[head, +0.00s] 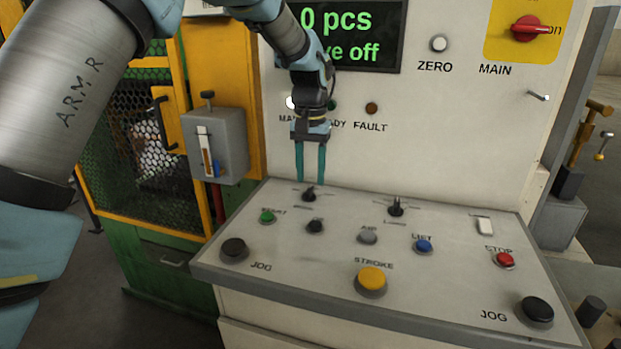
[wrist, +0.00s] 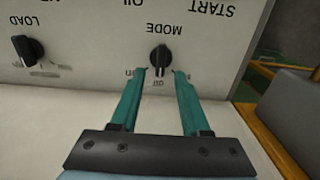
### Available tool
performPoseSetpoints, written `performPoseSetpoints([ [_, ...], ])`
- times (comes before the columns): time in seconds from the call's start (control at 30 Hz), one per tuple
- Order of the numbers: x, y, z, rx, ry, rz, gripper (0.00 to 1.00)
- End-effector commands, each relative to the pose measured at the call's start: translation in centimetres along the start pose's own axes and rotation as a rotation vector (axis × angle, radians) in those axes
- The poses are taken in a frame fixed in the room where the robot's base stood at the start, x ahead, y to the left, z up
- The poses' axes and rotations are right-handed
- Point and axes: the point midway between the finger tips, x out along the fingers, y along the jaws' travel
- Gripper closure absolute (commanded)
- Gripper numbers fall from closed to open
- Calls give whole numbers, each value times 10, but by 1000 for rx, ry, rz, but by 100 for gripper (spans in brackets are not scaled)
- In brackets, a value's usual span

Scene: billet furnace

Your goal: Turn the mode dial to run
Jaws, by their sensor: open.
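The mode dial is a small black knob (head: 309,194) at the back left of the sloping panel. In the wrist view my gripper (wrist: 159,74) has one fingertip on each side near the dial's lower end, with gaps visible; contact cannot be told.
A similar black load dial (head: 396,207) stands to the right. Green (head: 267,216), blue (head: 423,246), red (head: 504,260) and yellow (head: 371,280) buttons lie on the panel. A display (head: 347,38) is on the wall behind. A grey box (head: 217,146) is left of my gripper.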

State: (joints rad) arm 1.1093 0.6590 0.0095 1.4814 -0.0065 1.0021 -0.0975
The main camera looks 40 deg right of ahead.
Motion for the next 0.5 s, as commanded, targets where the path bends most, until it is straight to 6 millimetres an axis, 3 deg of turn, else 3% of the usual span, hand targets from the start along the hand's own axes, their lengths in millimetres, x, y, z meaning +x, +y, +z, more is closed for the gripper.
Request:
performPoseSetpoints([
  [0.2, 22, 0, 0, 0, -1, 0, 54],
  [0.5, 26, 0, 0, -1, 1, 0, 54],
])
